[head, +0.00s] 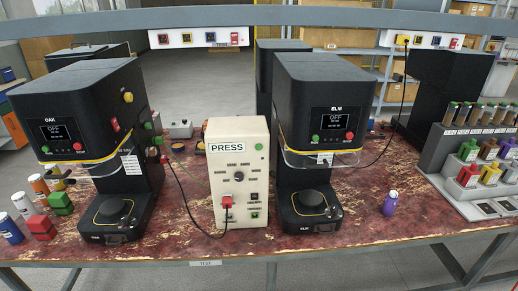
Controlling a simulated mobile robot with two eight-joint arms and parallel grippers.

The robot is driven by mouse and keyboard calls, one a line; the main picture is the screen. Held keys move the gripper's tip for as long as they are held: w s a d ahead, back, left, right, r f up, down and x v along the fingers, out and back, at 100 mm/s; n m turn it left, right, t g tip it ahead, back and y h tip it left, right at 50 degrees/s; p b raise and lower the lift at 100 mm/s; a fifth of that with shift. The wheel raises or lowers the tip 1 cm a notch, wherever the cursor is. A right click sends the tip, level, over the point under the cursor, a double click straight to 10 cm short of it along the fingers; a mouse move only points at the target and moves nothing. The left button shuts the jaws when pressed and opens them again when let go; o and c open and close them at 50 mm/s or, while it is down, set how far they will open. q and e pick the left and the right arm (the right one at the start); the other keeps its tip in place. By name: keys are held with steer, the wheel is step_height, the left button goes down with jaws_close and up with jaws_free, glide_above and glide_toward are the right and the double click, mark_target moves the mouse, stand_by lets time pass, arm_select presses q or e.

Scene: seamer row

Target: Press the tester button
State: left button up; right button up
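No thing in view carries a label I can read as "tester". A cream box marked PRESS (238,180) stands upright between two black machines. On its front are a round dial (239,173), a red switch or plug (226,201) with a cable, a small dark button (254,197) and a green button (255,214). A small grey box (180,130) with coloured knobs sits behind it, partly hidden. I cannot tell which of these is the tester button. Neither of my grippers shows in the head view.
The black OAK machine (88,110) stands left and the ELM machine (325,90) right, both screens reading OFF. A purple bottle (390,203) stands on bare tabletop (365,220). A stepped rack (450,155) holds bottles at right.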

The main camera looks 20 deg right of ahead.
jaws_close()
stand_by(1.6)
